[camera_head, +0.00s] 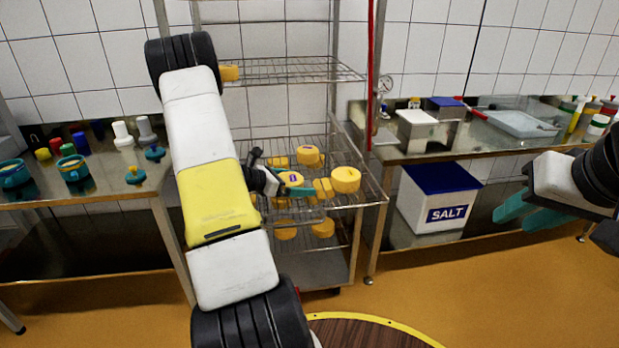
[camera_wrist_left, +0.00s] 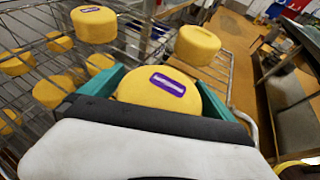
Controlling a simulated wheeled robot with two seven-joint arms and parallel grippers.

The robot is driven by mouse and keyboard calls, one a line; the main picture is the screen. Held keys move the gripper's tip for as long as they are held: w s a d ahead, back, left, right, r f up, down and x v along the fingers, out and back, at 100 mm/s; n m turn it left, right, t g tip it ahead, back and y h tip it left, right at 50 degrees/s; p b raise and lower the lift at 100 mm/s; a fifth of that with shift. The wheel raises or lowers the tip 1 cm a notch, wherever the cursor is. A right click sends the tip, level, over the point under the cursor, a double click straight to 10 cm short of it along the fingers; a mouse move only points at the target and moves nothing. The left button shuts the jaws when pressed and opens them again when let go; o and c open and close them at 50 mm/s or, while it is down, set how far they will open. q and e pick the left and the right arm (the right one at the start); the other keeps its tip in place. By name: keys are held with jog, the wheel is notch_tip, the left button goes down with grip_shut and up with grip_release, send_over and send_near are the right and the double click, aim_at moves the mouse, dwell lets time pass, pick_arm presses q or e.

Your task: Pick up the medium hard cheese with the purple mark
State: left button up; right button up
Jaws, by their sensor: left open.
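A yellow cheese with a purple mark (camera_wrist_left: 158,93) sits between the teal fingers of my left gripper (camera_wrist_left: 157,88) in the left wrist view. That gripper is open, with one finger on each side of the cheese; I cannot tell if they touch it. In the head view this cheese (camera_head: 291,178) is on the wire rack, partly hidden by my left gripper (camera_head: 292,190). A second purple-marked cheese (camera_head: 308,155) stands behind it, also in the left wrist view (camera_wrist_left: 95,24). My right gripper (camera_head: 524,212) is at the far right, open and empty, away from the rack.
A plain yellow cheese (camera_head: 345,179) stands close to the right of the gripped spot. More cheeses are on the lower shelf (camera_head: 322,228). The wire rack (camera_head: 285,70) has a shelf above. A salt bin (camera_head: 440,205) stands under the right table; the left table (camera_head: 100,190) holds small items.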

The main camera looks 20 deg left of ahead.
aim_at(294, 178)
pick_arm(q)
jog(key=c, duration=1.2)
jog(key=shift+c, duration=0.2)
jog(key=shift+r, duration=0.1)
jog(key=shift+r, duration=0.5)
jog(key=r, duration=0.1)
jog(key=s+r, duration=0.1)
jog(key=shift+s+a+r, duration=0.1)
jog(key=shift+s+r, duration=0.05)
jog(key=shift+r, duration=0.15)
jog(key=s+r, duration=0.1)
jog(key=s, duration=1.3)
jog(key=shift+s+a+r, duration=0.15)
jog(key=shift+s+a, duration=0.1)
jog(key=shift+s, duration=0.15)
